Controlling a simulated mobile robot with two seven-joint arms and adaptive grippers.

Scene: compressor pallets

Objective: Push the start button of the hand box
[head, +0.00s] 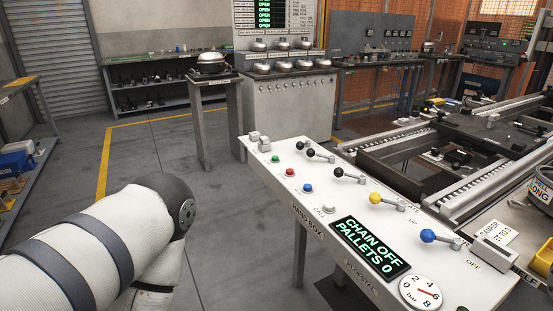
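The hand box (264,169) is a white slanted panel running from the middle to the lower right, on a grey pedestal. Along its left side sit a green button (275,159), a red button (290,172), a blue button (307,188) and a white button (329,209). The label beside the green button is too small to read. Levers with black, yellow and blue knobs stand along its right side. A lit display reads "CHAIN OFF PALLETS 0". My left arm comes in from the lower left, apart from the box. Neither gripper is in view.
A gauge (420,292) sits at the panel's near end. A conveyor frame (470,195) lies right of the box. A small stand (211,79) with a metal compressor part and a grey cabinet (288,105) stand behind. The floor left of the box is clear.

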